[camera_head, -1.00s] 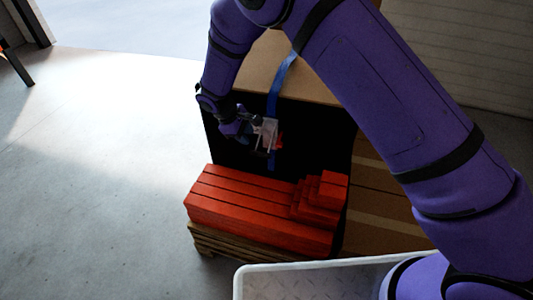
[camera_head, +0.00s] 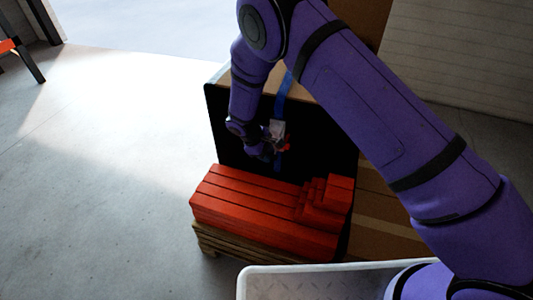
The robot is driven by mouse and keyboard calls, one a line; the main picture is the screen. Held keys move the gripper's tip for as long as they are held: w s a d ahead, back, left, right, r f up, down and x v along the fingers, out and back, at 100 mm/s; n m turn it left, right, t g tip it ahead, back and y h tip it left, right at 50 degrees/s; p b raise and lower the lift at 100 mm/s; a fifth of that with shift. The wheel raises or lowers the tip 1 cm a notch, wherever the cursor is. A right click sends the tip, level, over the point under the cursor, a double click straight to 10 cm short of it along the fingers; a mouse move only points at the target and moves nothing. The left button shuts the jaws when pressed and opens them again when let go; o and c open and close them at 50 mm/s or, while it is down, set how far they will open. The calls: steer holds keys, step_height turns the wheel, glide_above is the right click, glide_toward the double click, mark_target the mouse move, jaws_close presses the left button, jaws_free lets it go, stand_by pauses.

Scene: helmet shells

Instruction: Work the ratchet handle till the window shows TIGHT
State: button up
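The ratchet (camera_head: 277,129) is a small pale grey block with red at its right side, on a blue strap (camera_head: 283,92) that runs down the black front face of a large box (camera_head: 315,128). My gripper (camera_head: 268,152) is at the ratchet's lower left, close against it. The fingers are small and dark, and I cannot tell whether they are open or closed on the handle. The handle itself is hard to make out beside my wrist. No window text is readable at this size.
Red stepped blocks (camera_head: 265,222) lie on a wooden pallet (camera_head: 215,240) below the ratchet. A white-rimmed tray (camera_head: 300,268) is at the bottom. Brown boxes stand behind and to the right. Open floor (camera_head: 100,170) lies to the left.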

mark_target(282, 151)
jaws_close()
steer(key=shift+w+f+t+h, duration=0.15)
steer(key=shift+f+t+h, duration=0.15)
steer(key=shift+f+t, duration=0.6)
steer(key=w+d+f+m+t+h, duration=0.1)
steer(key=w+f+t, duration=0.1)
steer(key=w+f+t+h, duration=0.1)
steer(key=w+f+t, duration=0.1)
steer(key=f+t, duration=0.1)
steer(key=w+d+f+m+t+h, duration=0.1)
steer(key=w+f+t+h, duration=0.1)
steer(key=w+t, duration=0.1)
steer(key=shift+w+d+f+m, duration=0.1)
steer(key=shift+d+f+m, duration=0.2)
steer(key=shift+d+f, duration=0.05)
steer(key=shift+w+d+f+m+t+h, duration=0.1)
steer(key=shift+w+d+m+t+h, duration=0.05)
steer(key=shift+w+t+h, duration=0.2)
steer(key=shift+w+d+f+m+t+h, duration=0.15)
steer(key=shift+w+h, duration=0.1)
steer(key=shift+w, duration=0.15)
steer(key=shift+r, duration=0.15)
